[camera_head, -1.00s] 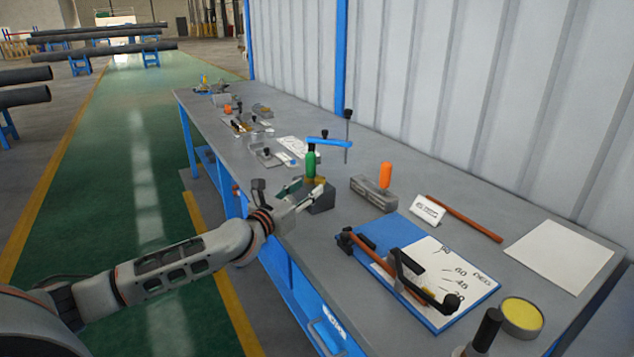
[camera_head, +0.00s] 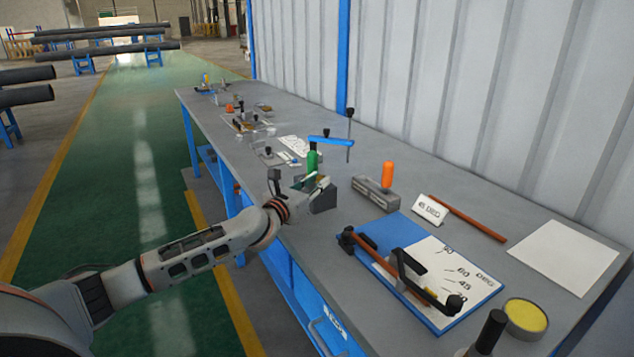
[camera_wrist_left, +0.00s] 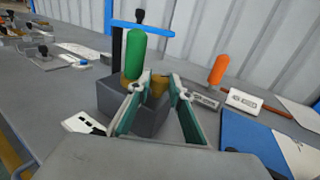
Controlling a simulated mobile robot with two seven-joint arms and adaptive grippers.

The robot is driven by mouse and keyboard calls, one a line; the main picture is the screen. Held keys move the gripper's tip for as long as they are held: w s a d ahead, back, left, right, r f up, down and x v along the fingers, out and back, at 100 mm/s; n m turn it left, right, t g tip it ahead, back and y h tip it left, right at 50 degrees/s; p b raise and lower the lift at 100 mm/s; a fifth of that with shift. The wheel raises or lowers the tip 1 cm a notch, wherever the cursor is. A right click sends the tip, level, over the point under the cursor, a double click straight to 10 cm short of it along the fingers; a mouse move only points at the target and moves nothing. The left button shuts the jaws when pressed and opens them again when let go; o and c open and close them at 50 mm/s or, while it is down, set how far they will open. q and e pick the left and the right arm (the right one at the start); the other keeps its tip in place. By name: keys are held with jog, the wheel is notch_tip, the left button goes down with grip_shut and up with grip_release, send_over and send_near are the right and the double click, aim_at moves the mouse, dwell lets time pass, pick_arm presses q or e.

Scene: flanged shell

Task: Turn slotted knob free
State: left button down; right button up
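A dark grey block (camera_wrist_left: 140,112) stands on the bench, also seen in the head view (camera_head: 324,199). A green upright handle (camera_wrist_left: 134,54) with a brass collar rises at its left; the handle also shows in the head view (camera_head: 312,160). A short brass knob (camera_wrist_left: 158,86) sits on the block beside it; its slot cannot be made out. My left gripper (camera_wrist_left: 163,80) is open, its green-lined fingers apart on either side of the brass knob. I cannot tell whether a fingertip touches it. In the head view my left gripper (camera_head: 308,188) partly hides the block. My right gripper is not in view.
A blue bar (camera_head: 331,141) on a dark post stands behind the block. A grey block (camera_head: 374,196) with an orange handle (camera_head: 387,175) stands to the right. A blue-and-white angle board (camera_head: 472,293) with a pipe tool lies nearer. Bare bench lies between.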

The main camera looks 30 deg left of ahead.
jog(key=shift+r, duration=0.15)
